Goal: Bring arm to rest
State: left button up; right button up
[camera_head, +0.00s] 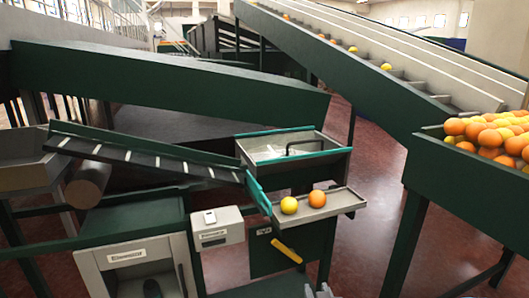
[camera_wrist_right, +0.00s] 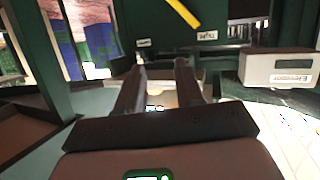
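My right gripper (camera_head: 319,291) just enters the bottom edge of the head view, in front of the machine, and only its tips show. In the right wrist view my right gripper (camera_wrist_right: 160,75) has its two dark fingers apart, with nothing seen between them. My left gripper is not in view. A yellow fruit (camera_head: 289,205) and an orange fruit (camera_head: 317,198) rest side by side on a small grey tray (camera_head: 346,201), above and apart from the right gripper.
A yellow handle (camera_head: 287,251) sits below the tray; it also shows in the right wrist view (camera_wrist_right: 183,13). A grey labelled box (camera_head: 217,228) stands to its left. A green bin (camera_head: 455,193) heaped with oranges stands at right. A conveyor (camera_head: 372,75) slopes behind.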

jog(key=s+d+f+m+g+y, duration=0.15)
jog(key=s+f+g, duration=0.85)
jog(key=s+f, duration=1.2)
jog(key=s+a+f+g+y, duration=0.3)
jog(key=s+g, duration=0.1)
jog(key=s, duration=0.6)
notch_tip(320, 180, up, 15)
jog(key=m+p, duration=0.1)
jog(key=p, duration=1.3)
jog(key=shift+w, duration=0.3)
jog(key=shift+w+a+f+h, duration=0.1)
jog(key=shift+f+h, duration=0.1)
jog(key=shift+h, duration=0.05)
